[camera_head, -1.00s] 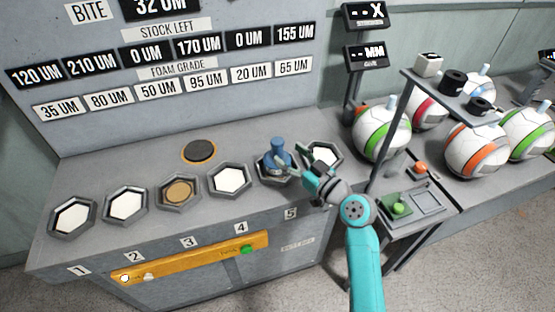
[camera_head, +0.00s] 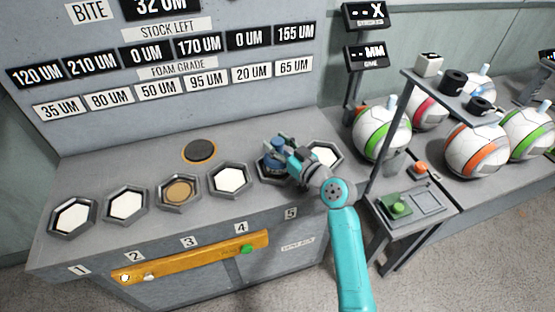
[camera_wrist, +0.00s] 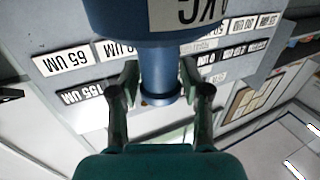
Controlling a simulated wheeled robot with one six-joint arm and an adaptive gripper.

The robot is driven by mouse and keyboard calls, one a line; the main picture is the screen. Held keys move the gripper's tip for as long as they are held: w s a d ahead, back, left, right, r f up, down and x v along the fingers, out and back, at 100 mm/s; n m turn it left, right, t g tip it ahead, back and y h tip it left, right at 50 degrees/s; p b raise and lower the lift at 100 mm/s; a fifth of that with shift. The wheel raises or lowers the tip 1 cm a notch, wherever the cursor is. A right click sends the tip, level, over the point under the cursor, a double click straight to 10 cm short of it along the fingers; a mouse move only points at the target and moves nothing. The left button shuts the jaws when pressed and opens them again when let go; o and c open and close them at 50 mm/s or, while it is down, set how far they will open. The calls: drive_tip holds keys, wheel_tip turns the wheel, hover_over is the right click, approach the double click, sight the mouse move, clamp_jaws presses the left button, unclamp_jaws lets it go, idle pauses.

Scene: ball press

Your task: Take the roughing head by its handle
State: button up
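The roughing head (camera_head: 274,163) is a blue, round-bodied tool with an upright handle, standing in the hexagonal holder marked 5. My gripper (camera_head: 284,151) reaches it from the right and partly covers it. In the wrist view, which is upside down, the blue body (camera_wrist: 160,16) fills the top and the handle (camera_wrist: 158,65) hangs below it. The two fingers of my gripper (camera_wrist: 160,88) stand on either side of the handle, near its collared end. They look open, with very little gap; contact cannot be made out.
Several hexagonal holders with pale or tan pads, such as the tan one (camera_head: 179,192), line the grey bench (camera_head: 90,180). One with a white pad (camera_head: 324,156) lies just right of my gripper.

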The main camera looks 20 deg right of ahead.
clamp_jaws()
drive_tip(key=shift+r, duration=0.1)
